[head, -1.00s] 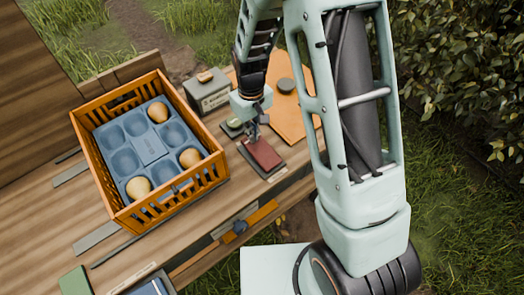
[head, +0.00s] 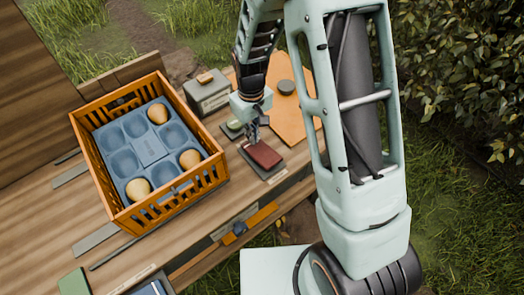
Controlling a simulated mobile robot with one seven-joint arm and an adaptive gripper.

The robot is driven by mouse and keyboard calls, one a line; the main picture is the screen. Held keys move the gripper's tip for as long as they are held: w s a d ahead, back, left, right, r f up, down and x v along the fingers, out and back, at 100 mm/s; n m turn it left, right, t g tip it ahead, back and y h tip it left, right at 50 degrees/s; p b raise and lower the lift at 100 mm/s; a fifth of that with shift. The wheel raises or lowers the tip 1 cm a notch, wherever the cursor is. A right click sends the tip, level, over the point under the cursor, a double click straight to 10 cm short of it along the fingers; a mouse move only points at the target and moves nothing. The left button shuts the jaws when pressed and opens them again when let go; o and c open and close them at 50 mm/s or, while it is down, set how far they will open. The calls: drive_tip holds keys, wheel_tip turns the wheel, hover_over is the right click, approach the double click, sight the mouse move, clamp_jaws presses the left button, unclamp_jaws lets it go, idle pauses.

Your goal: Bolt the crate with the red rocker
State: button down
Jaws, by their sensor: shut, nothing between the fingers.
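The red rocker (head: 263,155) sits on a dark base plate on the wooden bench, right of the crate. My gripper (head: 253,139) is shut and empty, pointing down at the rocker's far left end; whether it touches cannot be told. The orange crate (head: 119,218) stands on the bench at left. It holds a blue tray (head: 148,150) with several cups and three yellowish pears, one at the far side (head: 157,114), one at the right (head: 190,159) and one at the near left (head: 138,189). No bolt on the crate is clearly visible.
A grey box (head: 207,92) stands behind the rocker. A green rocker (head: 233,129) lies beside my gripper. An orange board (head: 290,112) with a dark round disc (head: 286,87) lies to the right.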

wheel_tip(320, 180, up, 6)
drive_tip(key=p, duration=0.3)
idle(0.3)
idle(0.4)
